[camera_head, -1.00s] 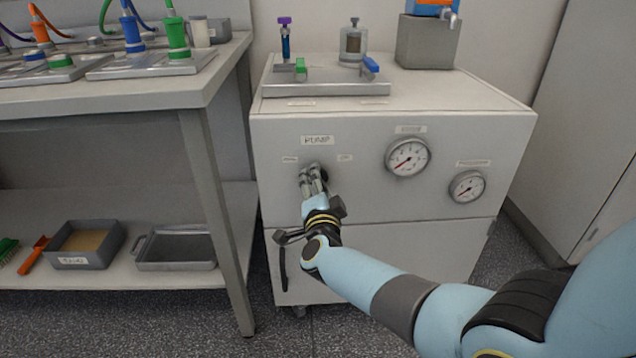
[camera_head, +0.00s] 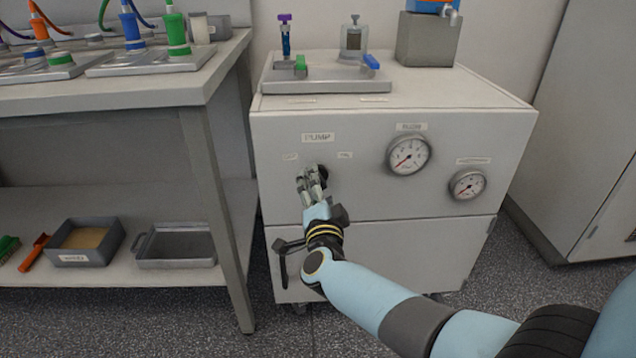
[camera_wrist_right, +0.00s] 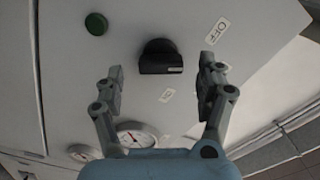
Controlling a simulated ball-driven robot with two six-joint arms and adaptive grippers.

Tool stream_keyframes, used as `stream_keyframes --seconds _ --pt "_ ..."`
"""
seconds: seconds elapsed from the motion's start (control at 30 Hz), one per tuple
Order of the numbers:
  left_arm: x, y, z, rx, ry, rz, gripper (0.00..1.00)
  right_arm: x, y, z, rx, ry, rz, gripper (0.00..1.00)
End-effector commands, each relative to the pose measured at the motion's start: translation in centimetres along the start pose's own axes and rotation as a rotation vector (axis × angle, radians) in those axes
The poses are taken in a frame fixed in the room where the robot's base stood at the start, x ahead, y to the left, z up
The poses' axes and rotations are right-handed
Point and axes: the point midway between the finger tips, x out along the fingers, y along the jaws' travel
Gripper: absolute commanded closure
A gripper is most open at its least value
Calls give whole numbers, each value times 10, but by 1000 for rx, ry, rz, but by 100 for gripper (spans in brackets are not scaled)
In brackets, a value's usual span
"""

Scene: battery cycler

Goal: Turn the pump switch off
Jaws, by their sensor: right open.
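The pump switch is a dark round knob (camera_head: 322,173) on the front of the white cabinet, below the PUMP label (camera_head: 318,138). In the right wrist view the black knob (camera_wrist_right: 160,58) has a raised grip bar with a small pale mark near one end. A label reading OFF (camera_wrist_right: 217,30) is up and right of it; a smaller label (camera_wrist_right: 167,95) is below, its text unclear. My right gripper (camera_head: 311,180) is in front of the knob. In the wrist view its fingers (camera_wrist_right: 160,76) are open, apart on both sides of the knob, with no visible contact. My left gripper is out of view.
A green round button or lamp (camera_wrist_right: 96,23) is near the knob. Two gauges (camera_head: 408,155) (camera_head: 467,186) are right of it. A tray with small fittings (camera_head: 325,80) sits on the cabinet. A workbench (camera_head: 150,92) stands left.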

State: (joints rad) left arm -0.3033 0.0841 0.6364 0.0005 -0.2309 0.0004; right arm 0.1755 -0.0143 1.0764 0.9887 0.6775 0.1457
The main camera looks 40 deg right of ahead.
Motion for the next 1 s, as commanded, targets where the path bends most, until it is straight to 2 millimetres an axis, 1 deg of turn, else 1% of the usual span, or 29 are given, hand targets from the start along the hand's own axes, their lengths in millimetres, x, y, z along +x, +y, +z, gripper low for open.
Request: stream_keyframes --seconds 0.03,0.2,0.3,0.4,0.53,1.0 --pt "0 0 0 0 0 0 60 -14 1 1 2 -2 3 27" --pt "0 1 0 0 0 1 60 -52 1 1 1 -2 3 27" --pt "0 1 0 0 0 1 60 -70 1 1 0 -2 2 27" --pt "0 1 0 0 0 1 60 -81 0 1 1 -1 2 27" --pt "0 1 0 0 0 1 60 -89 0 0 -1 -1 1 27" --pt "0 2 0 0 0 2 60 -89 0 1 0 -1 0 27"
